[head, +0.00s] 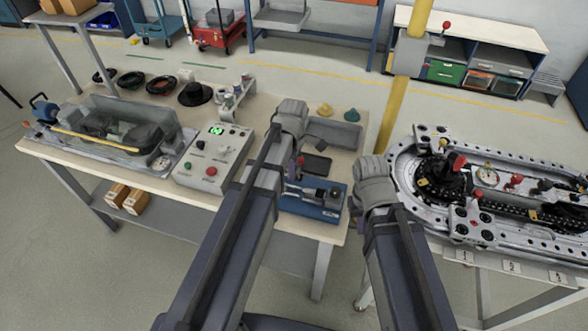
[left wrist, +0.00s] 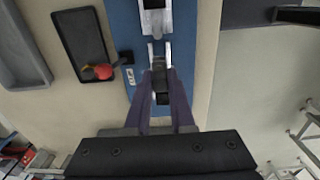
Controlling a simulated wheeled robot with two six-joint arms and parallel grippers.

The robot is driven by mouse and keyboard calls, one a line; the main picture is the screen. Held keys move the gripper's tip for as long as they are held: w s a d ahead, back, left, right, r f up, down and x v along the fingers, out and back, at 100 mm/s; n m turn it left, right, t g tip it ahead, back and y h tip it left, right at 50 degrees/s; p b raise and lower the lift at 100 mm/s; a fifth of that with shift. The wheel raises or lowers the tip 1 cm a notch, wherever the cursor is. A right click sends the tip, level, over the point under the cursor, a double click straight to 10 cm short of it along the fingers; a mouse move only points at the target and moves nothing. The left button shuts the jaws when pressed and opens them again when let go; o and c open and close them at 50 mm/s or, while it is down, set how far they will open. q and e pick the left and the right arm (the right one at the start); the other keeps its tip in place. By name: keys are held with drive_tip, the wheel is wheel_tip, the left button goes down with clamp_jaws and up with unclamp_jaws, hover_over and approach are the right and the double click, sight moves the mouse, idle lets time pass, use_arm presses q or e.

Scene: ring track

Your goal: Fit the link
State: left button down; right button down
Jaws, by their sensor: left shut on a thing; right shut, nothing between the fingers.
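My left gripper (left wrist: 160,88) is shut on a small dark piece (left wrist: 160,97), which looks like a link. It is over the blue fixture (left wrist: 126,25), close to that fixture's metal jaws (left wrist: 158,50); I cannot tell whether the piece touches them.
A control box (head: 213,155) with a green display and a clear-covered machine (head: 120,130) stand left on the workbench. A dark tray (head: 316,164) and a grey tray (head: 336,132) lie behind the fixture. A yellow post (head: 400,90) rises between the tables.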

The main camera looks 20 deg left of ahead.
use_arm(q)
drive_tip(key=shift+f, duration=0.2)
drive_tip(key=b, duration=0.6)
hover_over(293, 192)
wheel_tip(293, 192, down, 6)
drive_tip(key=shift+r, duration=0.25)
drive_tip(key=shift+f+b, duration=0.95)
drive_tip(key=shift+f, duration=0.1)
idle(1.1)
drive_tip(key=c, duration=0.7)
unclamp_jaws()
drive_tip(key=shift+r, duration=0.15)
wheel_tip(293, 192, up, 8)
drive_tip(key=p, duration=0.8)
drive_tip(key=shift+f, duration=0.2)
